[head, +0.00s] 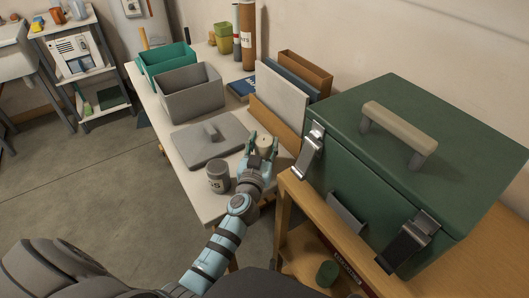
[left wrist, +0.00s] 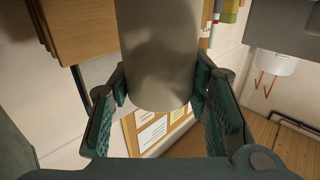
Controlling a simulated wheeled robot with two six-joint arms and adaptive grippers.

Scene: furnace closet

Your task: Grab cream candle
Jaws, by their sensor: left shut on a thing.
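The cream candle (head: 264,142) is a short, pale cylinder over the right part of the white table (head: 187,178). My left gripper (head: 262,150) is shut on its sides. In the left wrist view, the candle (left wrist: 160,45) fills the space between the two green finger pads of the gripper (left wrist: 160,88), and its upper part runs out of the frame. The candle looks held above the table, though the exact gap is hard to tell. My right gripper is not in view.
Upright boards (head: 281,95) and a large green toolbox (head: 400,165) stand to the right.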

